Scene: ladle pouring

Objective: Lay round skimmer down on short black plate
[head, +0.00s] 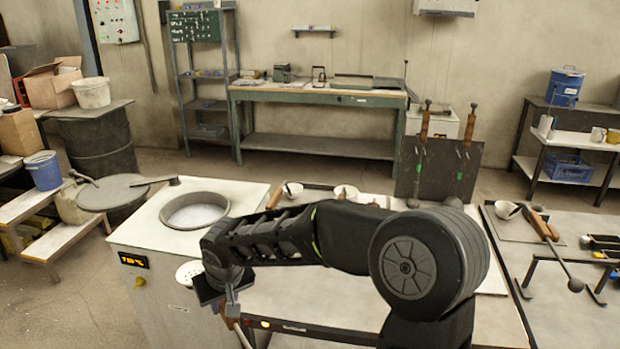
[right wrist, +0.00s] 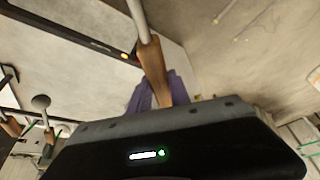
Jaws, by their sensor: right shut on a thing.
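My right gripper (head: 231,304) hangs at the front right corner of the white furnace, shut on a wooden handle (right wrist: 152,68). A thin metal rod (right wrist: 137,14) runs from this handle out of the top of the right wrist view. My left gripper is out of view.
The furnace has a round open pot (head: 196,212) on top, with a dark round lid (head: 108,193) swung to its left. A dark upright board (head: 408,180) holds wooden-handled tools. A ladle with a wooden handle (head: 540,225) lies on the right table. My arm hides part of the middle table.

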